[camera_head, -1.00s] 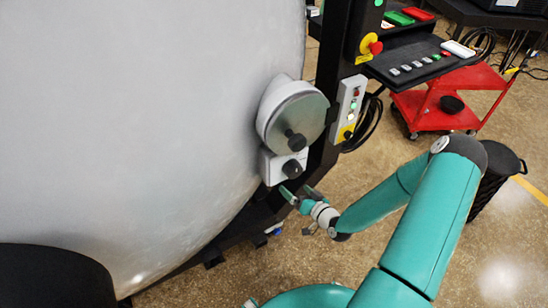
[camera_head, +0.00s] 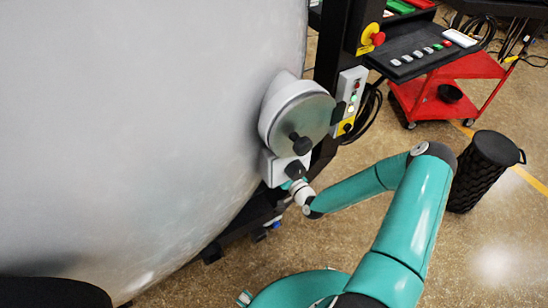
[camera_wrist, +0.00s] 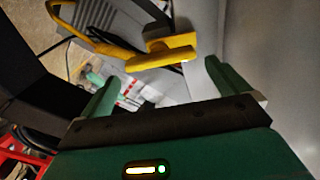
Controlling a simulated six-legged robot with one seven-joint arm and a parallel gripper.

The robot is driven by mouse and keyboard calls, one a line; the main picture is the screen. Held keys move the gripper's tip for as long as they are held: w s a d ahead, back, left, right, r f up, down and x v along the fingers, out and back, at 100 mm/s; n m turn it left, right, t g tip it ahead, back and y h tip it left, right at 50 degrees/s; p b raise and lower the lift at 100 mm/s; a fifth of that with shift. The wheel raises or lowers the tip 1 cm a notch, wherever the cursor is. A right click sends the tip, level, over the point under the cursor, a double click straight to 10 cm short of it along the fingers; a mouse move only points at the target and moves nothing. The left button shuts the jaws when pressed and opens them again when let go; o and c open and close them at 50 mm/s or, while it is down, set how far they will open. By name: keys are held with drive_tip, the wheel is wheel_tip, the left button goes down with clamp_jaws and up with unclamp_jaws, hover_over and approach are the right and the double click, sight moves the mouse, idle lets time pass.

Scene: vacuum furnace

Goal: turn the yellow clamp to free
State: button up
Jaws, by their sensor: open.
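The yellow clamp (camera_wrist: 160,55) shows in the wrist view as a flat yellow handle on a short stem, just beyond my fingertips. My gripper (camera_wrist: 162,74) is open, with one green finger on each side and the handle ahead between them. I cannot tell whether they touch. A curved yellow bar (camera_wrist: 85,28) runs up and left of the handle. In the head view my gripper (camera_head: 290,184) is at the underside of the white block with a dark knob (camera_head: 296,169). The clamp does not show there.
The large pale furnace body (camera_head: 140,120) fills the left. A round metal cover (camera_head: 305,120) with a dark knob sits above the block. A button box (camera_head: 349,100) is mounted on the black frame to its right. A red cart (camera_head: 450,90) and black bin (camera_head: 484,170) stand at right.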

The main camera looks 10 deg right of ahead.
drive_tip(key=shift+x, duration=2.05)
drive_tip(key=c, duration=0.7)
drive_tip(key=shift+n, duration=0.3)
drive_tip(key=n, duration=0.4)
drive_tip(key=shift+a+r, duration=0.15)
drive_tip(key=n, duration=0.4)
drive_tip(key=shift+a, duration=0.1)
drive_tip(key=n, duration=0.5)
drive_tip(key=shift+s+a+n, duration=0.1)
drive_tip(key=shift+a+n, duration=0.05)
drive_tip(key=shift+n, duration=2.05)
